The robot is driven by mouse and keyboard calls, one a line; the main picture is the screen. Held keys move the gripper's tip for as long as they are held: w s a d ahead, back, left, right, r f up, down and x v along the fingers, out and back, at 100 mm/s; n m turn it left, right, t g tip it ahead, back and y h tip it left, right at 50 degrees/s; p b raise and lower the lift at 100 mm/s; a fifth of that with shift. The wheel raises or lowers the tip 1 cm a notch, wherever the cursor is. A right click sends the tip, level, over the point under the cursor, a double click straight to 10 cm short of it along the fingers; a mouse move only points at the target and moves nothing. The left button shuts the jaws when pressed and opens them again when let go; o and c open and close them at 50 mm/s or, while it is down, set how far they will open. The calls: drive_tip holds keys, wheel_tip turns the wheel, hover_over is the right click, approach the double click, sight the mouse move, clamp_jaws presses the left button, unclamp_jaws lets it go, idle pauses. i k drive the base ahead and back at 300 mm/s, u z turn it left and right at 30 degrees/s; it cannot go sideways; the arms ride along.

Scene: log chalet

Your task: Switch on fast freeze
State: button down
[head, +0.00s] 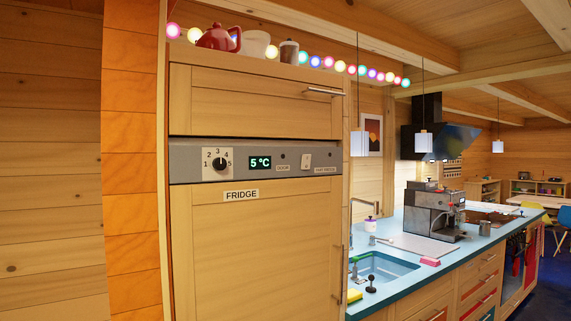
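The fridge control panel (236,161) is a grey strip between the upper cabinet door and the fridge door (255,255), which bears a FRIDGE label (241,195). A small pale switch (306,160) sits right of centre on the panel. Right of it is a small label (327,169) that seems to read fast freeze, with a small dark round spot (331,157) above it. Whether the switch is on or off is too small to tell. A black dial (219,165) numbered 1 to 5 and a green 5 °C display (260,162) are further left. My gripper is not in view.
Both fridge doors look shut; bar handles (324,91) stick out at their right side. A blue counter (400,259) with a sink (384,267) and a coffee machine (435,211) runs off to the right. A wooden wall (52,160) is on the left.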

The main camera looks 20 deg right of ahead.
sight(306, 162)
drive_tip(key=z, duration=0.55)
drive_tip(key=k, duration=0.65)
drive_tip(key=z, duration=0.4)
drive_tip(key=i, duration=0.25)
drive_tip(key=u, duration=1.25)
drive_tip(key=i, duration=1)
drive_tip(key=u, duration=0.35)
